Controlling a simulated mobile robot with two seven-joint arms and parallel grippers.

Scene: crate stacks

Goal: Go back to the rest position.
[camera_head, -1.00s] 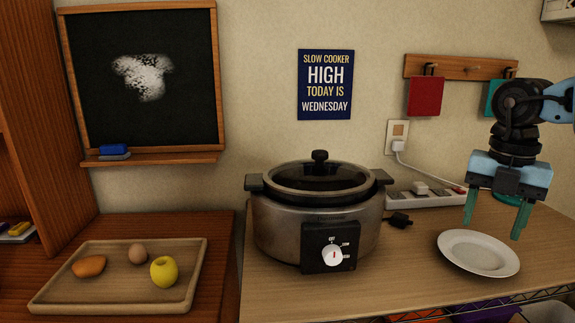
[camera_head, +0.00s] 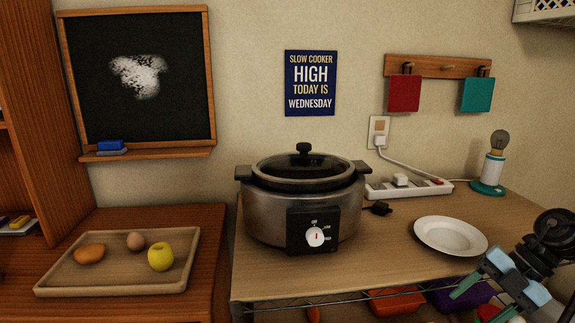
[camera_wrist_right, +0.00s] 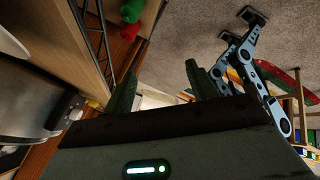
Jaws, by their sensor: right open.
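My right gripper (camera_head: 484,300) is at the lower right of the head view, low in front of the counter's front edge and below the white plate. Its teal fingers are apart with nothing between them. In the right wrist view the two fingers (camera_wrist_right: 160,88) are also spread and empty, with the counter's edge and wire shelf to their left. My left gripper does not show in the head view.
The slow cooker (camera_head: 270,218) stands mid-counter with its lid on. The white plate (camera_head: 450,252) is empty. A lamp (camera_head: 490,170) and power strip (camera_head: 385,190) stand behind. A wooden tray (camera_head: 60,286) with an apple, egg and potato-like item is left. Bins sit under the counter.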

